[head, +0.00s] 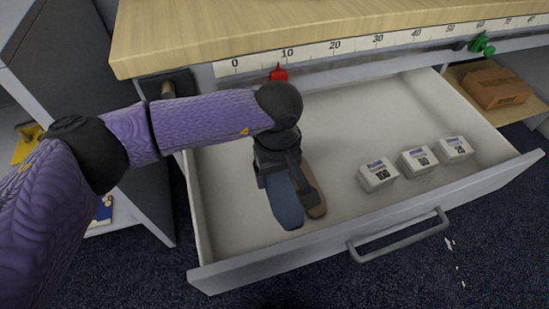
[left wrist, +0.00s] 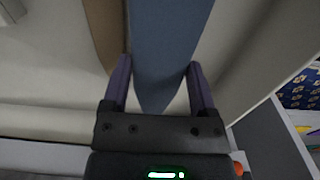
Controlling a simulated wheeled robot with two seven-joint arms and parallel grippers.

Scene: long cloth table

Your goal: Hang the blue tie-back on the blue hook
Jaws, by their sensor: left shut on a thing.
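The blue tie-back (head: 284,206) is a flat strip with a tapered end, low in the open drawer. My left gripper (head: 278,165) points down into the drawer and is shut on the blue tie-back. In the left wrist view the blue strip (left wrist: 165,40) lies between the two fingers (left wrist: 158,68). A tan tie-back (head: 313,207) lies right beside it in the head view, and it also shows in the left wrist view (left wrist: 103,32). I cannot make out a blue hook. My right gripper is not in view.
The open drawer (head: 330,120) holds three white blocks (head: 377,174) at its right. A numbered ruler strip (head: 345,46) runs along the wooden top's edge (head: 300,25). Red (head: 278,73) and green (head: 482,45) hook-like pieces sit below it. A cardboard box (head: 497,87) stands at right.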

